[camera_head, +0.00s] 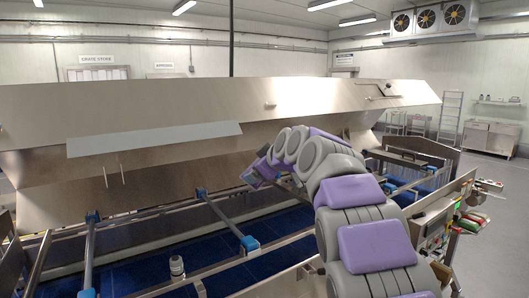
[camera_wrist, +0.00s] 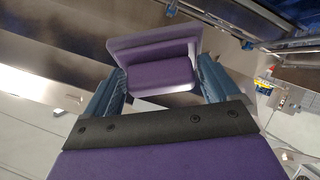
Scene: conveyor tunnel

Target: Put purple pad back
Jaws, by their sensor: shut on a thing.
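The purple pad (camera_wrist: 160,77) shows in the wrist view as a purple block with a paler, flat rim behind it. It sits between the two blue-grey fingers of my gripper (camera_wrist: 158,88), which are shut on its sides. In the head view my gripper (camera_head: 260,174) is at the end of my extended arm, over the conveyor in front of the metal hood. The pad is too small there to tell clearly from the gripper. Where the pad belongs cannot be told from these frames.
A long steel hood (camera_head: 180,105) spans the conveyor. Metal rails with blue clamps (camera_head: 249,243) cross above the blue belt (camera_head: 150,272). A small bottle-like thing (camera_head: 177,267) stands near the front. A side panel with coloured items (camera_head: 470,218) is at the right.

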